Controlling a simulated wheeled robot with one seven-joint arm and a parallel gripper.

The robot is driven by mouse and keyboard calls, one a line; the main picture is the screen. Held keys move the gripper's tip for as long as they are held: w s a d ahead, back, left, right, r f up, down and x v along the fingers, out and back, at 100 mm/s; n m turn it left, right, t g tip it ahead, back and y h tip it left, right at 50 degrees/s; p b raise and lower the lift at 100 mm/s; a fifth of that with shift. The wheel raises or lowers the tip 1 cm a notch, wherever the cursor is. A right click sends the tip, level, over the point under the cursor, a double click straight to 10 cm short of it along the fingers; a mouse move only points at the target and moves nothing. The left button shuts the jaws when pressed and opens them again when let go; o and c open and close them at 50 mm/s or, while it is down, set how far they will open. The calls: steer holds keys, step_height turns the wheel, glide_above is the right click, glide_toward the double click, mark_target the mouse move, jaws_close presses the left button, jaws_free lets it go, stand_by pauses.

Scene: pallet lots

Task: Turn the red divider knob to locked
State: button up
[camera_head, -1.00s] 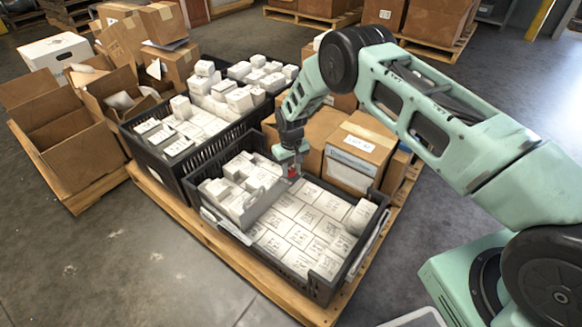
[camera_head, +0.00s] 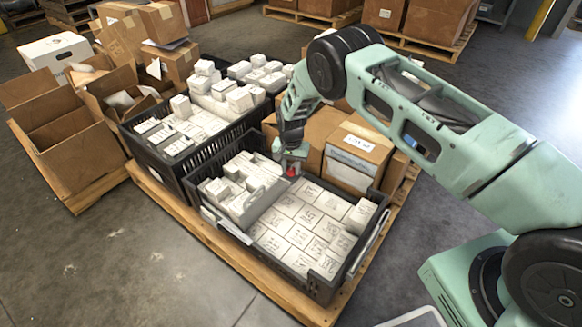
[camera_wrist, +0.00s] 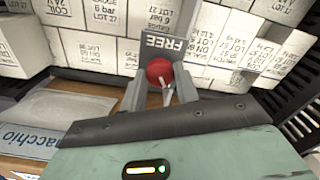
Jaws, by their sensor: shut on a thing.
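The red divider knob (camera_wrist: 159,71) sits between the two grey fingers of my gripper (camera_wrist: 160,88) in the wrist view. My gripper is shut on it. A pale, pointer-like piece (camera_wrist: 168,95) shows at the knob's lower edge, on the side away from the word FREE. The grey label plate (camera_wrist: 165,45) carries that word, upside down in this view. No "locked" mark is visible. In the head view the knob (camera_head: 291,172) is a small red spot below my gripper (camera_head: 291,167), at the far end of the grey divider (camera_head: 266,202) in the front black crate (camera_head: 320,288).
White labelled boxes (camera_head: 300,235) fill the crate on both sides of the divider. A second black crate (camera_head: 160,160) stands behind to the left. Cardboard boxes (camera_head: 357,160) stand close behind my gripper. The floor in front of the pallet is clear.

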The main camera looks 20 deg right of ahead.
mark_target(291, 170)
stand_by(0.4)
steer(key=o, duration=1)
steer(key=shift+c, duration=0.2)
steer(key=shift+r, duration=0.1)
step_height(291, 170, up, 17)
steer(key=p, duration=0.5)
steer(key=shift+r, duration=0.1)
